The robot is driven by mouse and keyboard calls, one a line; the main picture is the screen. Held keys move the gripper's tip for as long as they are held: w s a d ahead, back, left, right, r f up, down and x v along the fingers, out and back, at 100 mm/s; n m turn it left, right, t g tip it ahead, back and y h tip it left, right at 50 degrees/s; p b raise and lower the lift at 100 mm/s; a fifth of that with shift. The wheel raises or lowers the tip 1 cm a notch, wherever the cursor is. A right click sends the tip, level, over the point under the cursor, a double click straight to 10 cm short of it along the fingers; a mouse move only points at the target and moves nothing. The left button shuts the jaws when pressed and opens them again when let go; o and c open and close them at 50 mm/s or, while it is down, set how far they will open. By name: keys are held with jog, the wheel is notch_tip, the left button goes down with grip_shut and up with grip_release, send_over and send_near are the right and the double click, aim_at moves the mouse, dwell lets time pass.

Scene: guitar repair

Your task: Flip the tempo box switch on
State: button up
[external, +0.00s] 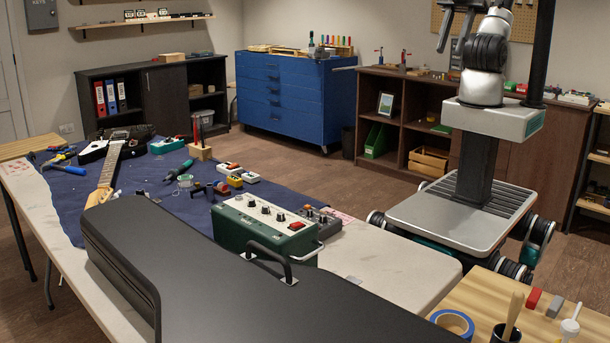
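A green box with a pale top panel (262,233), several dark knobs and a carry handle stands on the long workbench, and appears to be the tempo box. A red rocker switch (296,226) is on its top at the right; its position is too small to tell. A small grey box with knobs (326,222) sits right behind it. My gripper (449,50) is high at the top right, partly cut off by the frame. Its two dark fingers look spread, with nothing between them. It is far from the green box, beyond the bench's right end.
A large black case (190,255) lies along the bench's near side, in front of the green box. Small pedals (235,180), tools and a guitar (108,165) lie on a blue cloth. The pale bench top right of the box is mostly bare. A wooden table (570,320) stands at lower right.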

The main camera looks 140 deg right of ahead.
jog(key=shift+w+d+f, duration=0.1)
jog(key=shift+w, duration=0.1)
jog(key=c, duration=0.7)
jog(key=w+d+f+n+b, duration=0.1)
jog(key=w+n, duration=0.1)
jog(key=w+d+f+n+g+b, duration=0.1)
jog(key=w+n, duration=0.1)
jog(key=w+f+n+g+h+b, duration=0.1)
jog(key=w+n, duration=0.1)
jog(key=shift+w+d+f+n+b, duration=0.3)
jog(key=shift+w+d+f+n, duration=0.05)
jog(key=shift+d+f+n, duration=0.05)
grip_shut()
jog(key=w+d+f+n+b, duration=0.3)
jog(key=w+d+f+b, duration=0.1)
jog(key=f, duration=0.5)
jog(key=w+d+f+n+g+b, duration=0.1)
jog(key=w+d+f+n+b, duration=0.3)
jog(key=w+d+f, duration=0.3)
jog(key=w+d+f+n+y+b, duration=0.1)
jog(key=w+d+f+n+b, duration=0.3)
jog(key=w+f, duration=0.5)
jog(key=shift+w+d+f+g+b, duration=0.2)
jog(key=shift+d+f+g+b, duration=0.3)
jog(key=shift+d+f, duration=0.4)
